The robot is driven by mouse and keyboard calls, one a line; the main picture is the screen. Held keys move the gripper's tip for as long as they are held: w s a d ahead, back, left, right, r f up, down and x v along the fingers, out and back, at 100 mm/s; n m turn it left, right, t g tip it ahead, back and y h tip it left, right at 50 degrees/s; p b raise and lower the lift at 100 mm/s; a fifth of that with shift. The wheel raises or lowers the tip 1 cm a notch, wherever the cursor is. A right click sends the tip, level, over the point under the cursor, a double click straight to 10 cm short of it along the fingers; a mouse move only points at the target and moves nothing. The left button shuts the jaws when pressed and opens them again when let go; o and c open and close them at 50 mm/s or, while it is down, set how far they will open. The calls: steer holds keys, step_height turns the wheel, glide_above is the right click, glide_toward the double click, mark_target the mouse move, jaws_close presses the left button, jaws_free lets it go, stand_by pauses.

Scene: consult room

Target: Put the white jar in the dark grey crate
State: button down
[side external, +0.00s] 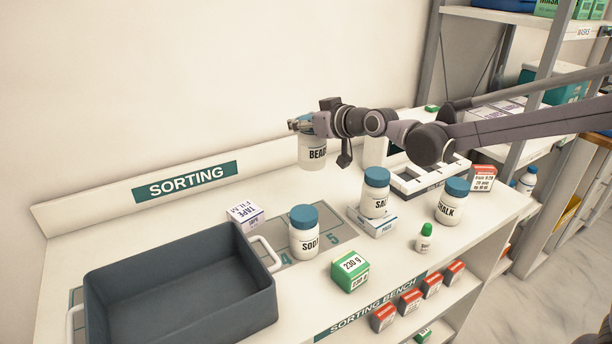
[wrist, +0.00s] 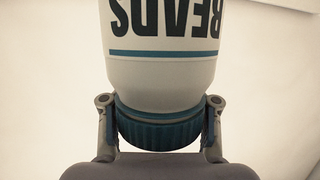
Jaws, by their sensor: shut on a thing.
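A white jar labelled BEADS (side external: 312,152) hangs in the air under my gripper (side external: 300,125) in the side external view. My gripper is shut on its blue lid. In the wrist view the jar (wrist: 165,65) shows its label upside down, with the lid between the two fingers (wrist: 158,125). The dark grey crate (side external: 180,328) stands at the front left of the bench, and its visible inside is empty. The jar is right of and behind the crate, apart from it and above the bench.
White jars labelled SODA (side external: 304,240), SALT (side external: 375,200) and CHALK (side external: 451,208) stand on the bench; the SALT jar is on a flat box (side external: 372,222). A tape box (side external: 245,216) sits by the crate. A green box (side external: 350,272) and small bottle (side external: 424,240) stand in front.

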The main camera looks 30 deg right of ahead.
steer(key=s+a+f+n+g+y, duration=0.1)
steer(key=s+a+n+g+y, duration=0.15)
steer(key=a, duration=0.75)
steer(key=s+a+f+n+g+y, duration=0.1)
steer(key=s+a+n+y, duration=0.2)
steer(key=a, duration=0.7)
steer(key=s+a+r+n+g+y, duration=0.1)
steer(key=s+a+n+g+y, duration=0.3)
steer(key=a, duration=0.5)
steer(key=s+a+r+n+g+y, duration=0.1)
steer(key=s+a+n+g+y, duration=0.15)
steer(key=s+a, duration=0.6)
step_height(320, 180, down, 15)
steer(key=w+a+h, duration=0.1)
steer(key=shift+w, duration=0.25)
steer(key=shift+a+f, duration=0.1)
steer(key=shift+f, duration=0.05)
steer(key=c, duration=0.5)
jaws_free()
